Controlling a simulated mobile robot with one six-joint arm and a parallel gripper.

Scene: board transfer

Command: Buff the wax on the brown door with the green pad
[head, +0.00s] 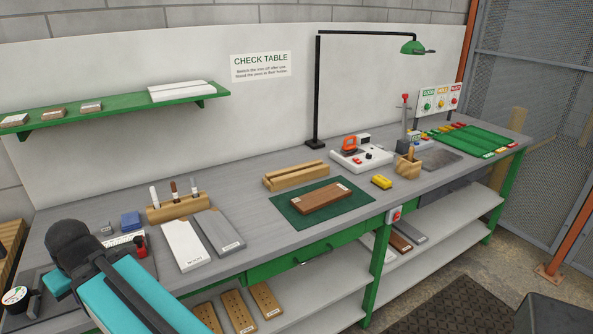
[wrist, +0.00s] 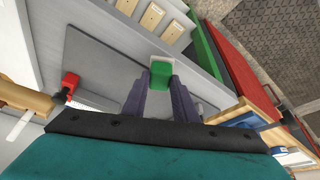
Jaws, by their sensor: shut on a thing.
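My gripper (wrist: 161,84) points down at the left end of the bench, and its two dark fingers are shut on a small green pad (wrist: 161,70). In the head view my own arm covers the gripper and the pad. A brown door (head: 320,198), a flat board with a small white label, lies on the dark green mat (head: 362,203) at the middle of the bench. It is well to the right of my gripper. Wax on it is too small to tell.
A white board (head: 185,246) and a grey board (head: 218,232) lie between my arm and the mat. Behind them stands a wooden holder (head: 173,208) with upright tools. A wooden rack (head: 296,176), a yellow block (head: 381,182) and a white device (head: 360,160) stand around the mat.

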